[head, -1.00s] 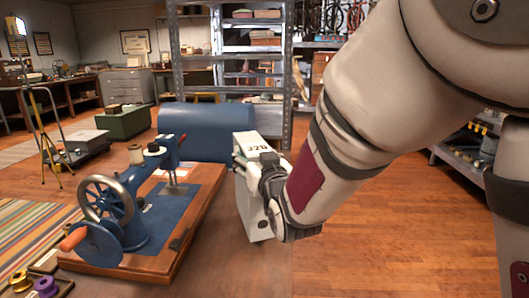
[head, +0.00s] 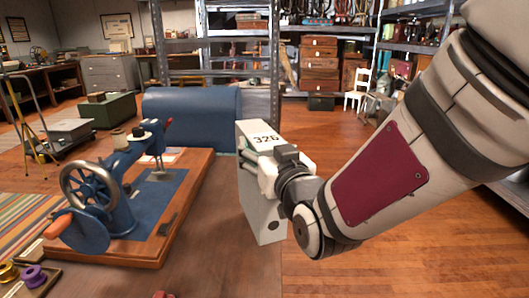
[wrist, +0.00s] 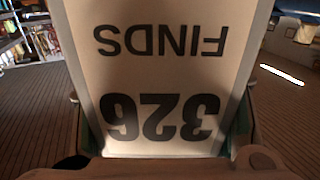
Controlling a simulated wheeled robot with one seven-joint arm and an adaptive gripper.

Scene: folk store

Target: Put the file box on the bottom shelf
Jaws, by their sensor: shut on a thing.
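The file box (head: 259,200) is a pale grey upright box with "326" on it. In the wrist view its face (wrist: 160,75) fills the middle and reads "FINDS" and "326" upside down. My gripper (head: 268,170) is shut on the box near its top, with a finger on each side of it in the wrist view. The box is upright at the right edge of the wooden table (head: 225,265); whether its base touches the table I cannot tell. A metal shelf unit (head: 275,75) stands behind; its lowest level is hidden by the blue rounded object and the box.
A blue sewing machine (head: 115,190) on a wooden base stands on the table to the left. A large blue rounded object (head: 190,115) lies behind it. Wooden drawers (head: 318,62) and a white chair (head: 358,88) stand at the back. The wooden floor (head: 400,240) on the right is open.

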